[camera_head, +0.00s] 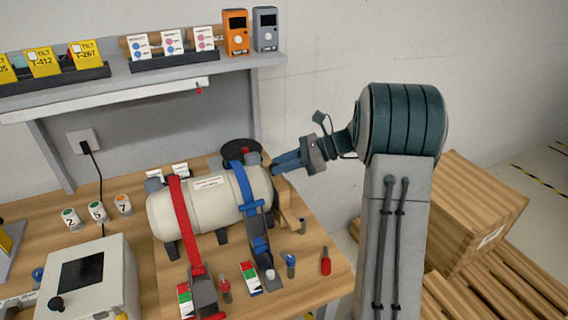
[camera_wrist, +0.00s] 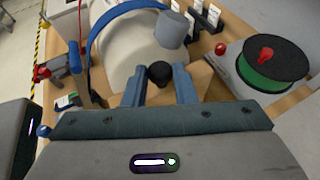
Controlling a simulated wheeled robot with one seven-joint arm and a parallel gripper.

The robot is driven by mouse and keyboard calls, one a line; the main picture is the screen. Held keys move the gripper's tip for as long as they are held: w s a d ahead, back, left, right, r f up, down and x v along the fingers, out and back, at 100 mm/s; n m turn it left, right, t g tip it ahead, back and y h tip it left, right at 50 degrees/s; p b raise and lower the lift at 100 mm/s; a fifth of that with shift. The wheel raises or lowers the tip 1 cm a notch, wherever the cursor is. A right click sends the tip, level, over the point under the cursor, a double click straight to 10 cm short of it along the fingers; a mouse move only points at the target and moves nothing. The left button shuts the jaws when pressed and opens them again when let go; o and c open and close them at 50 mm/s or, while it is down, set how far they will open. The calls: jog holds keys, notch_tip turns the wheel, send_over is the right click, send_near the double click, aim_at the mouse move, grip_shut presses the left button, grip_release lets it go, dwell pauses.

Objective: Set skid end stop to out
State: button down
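A cream tank (camera_head: 205,208) lies on a skid on the wooden bench, with a red strap (camera_head: 178,215) and a blue strap (camera_head: 243,190) over it. My gripper (camera_head: 276,165) reaches in from the right at the tank's right end. In the wrist view my gripper (camera_wrist: 159,74) has its two blue fingers apart. A black round knob (camera_wrist: 160,72) shows between the fingertips, with wood (camera_wrist: 202,76) beside it. I cannot tell whether the fingers touch the knob. A wooden piece (camera_head: 284,196) stands at the tank's right end; which part is the end stop is not clear.
A reel with a black rim and green core (camera_wrist: 272,66) stands close on the right in the wrist view. A shelf (camera_head: 150,75) runs above the bench. Small tools, including a red-handled one (camera_head: 325,262), stand at the bench's front right. Wooden crates (camera_head: 480,215) stand behind my arm.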

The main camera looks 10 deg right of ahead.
jog(key=d+p, duration=0.1)
jog(key=d, duration=0.1)
jog(key=w+d+p, duration=0.1)
jog(key=d, duration=0.2)
jog(key=shift+d, duration=0.15)
jog(key=c, duration=1.5)
grip_release()
jog(key=b+v, duration=0.1)
jog(key=v, duration=1.2)
jog(key=shift+d+r, duration=0.2)
jog(key=shift+d, duration=0.05)
